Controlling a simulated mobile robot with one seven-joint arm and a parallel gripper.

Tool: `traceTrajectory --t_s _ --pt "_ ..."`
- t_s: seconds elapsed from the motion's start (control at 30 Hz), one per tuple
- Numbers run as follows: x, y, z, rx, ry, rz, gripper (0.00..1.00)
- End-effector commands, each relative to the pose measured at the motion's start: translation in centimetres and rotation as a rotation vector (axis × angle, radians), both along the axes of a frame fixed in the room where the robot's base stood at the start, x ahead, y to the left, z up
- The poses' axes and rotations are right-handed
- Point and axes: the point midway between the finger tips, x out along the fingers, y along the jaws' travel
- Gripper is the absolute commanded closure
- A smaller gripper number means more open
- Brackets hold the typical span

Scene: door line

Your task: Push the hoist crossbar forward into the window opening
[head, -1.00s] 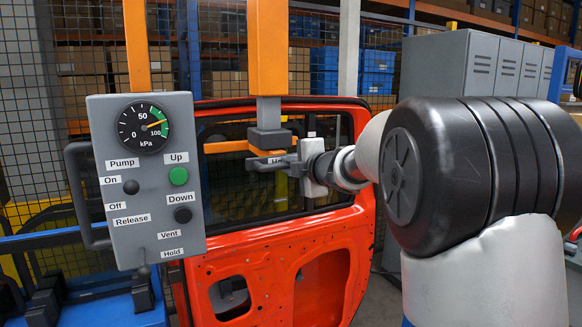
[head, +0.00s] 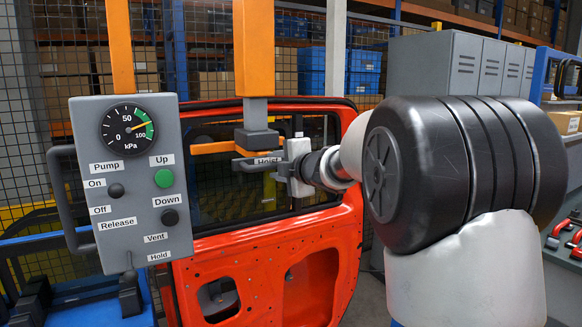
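The orange hoist crossbar (head: 212,147) shows left of the grey block (head: 256,139) under the orange hoist column (head: 254,50). Its middle and right part are mostly hidden by that block and my gripper. In the picture it lies across the upper window opening (head: 230,190) of the red door (head: 275,250); how deep it sits I cannot tell. Contact and the gap between the fingers are unclear.
A grey control box (head: 135,215) with gauge, knobs and a side handle (head: 62,200) stands left of the door. Grey cabinets (head: 450,70) stand behind my arm at right. Mesh fencing (head: 60,130) and shelves are behind.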

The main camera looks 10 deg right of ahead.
Motion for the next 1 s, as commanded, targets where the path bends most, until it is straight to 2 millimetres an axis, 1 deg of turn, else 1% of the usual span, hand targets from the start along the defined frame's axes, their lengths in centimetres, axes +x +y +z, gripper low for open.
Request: traceTrajectory --t_s 0.17,0.4,0.6,0.7,0.8,1.0 --pt "-3.4 -1.2 1.0 0.000 -0.003 -0.003 0.66" --pt "-9.0 -3.0 2.3 0.000 -0.005 -0.004 0.66" --pt "-12.9 -4.2 3.1 0.000 -0.004 -0.002 0.66" --pt "-14.1 -4.7 3.3 0.000 -0.003 -0.003 0.66" --pt "-14.9 -4.9 3.5 0.000 -0.004 -0.001 0.66" --pt "-15.3 -5.0 3.4 0.000 -0.002 0.000 0.66"
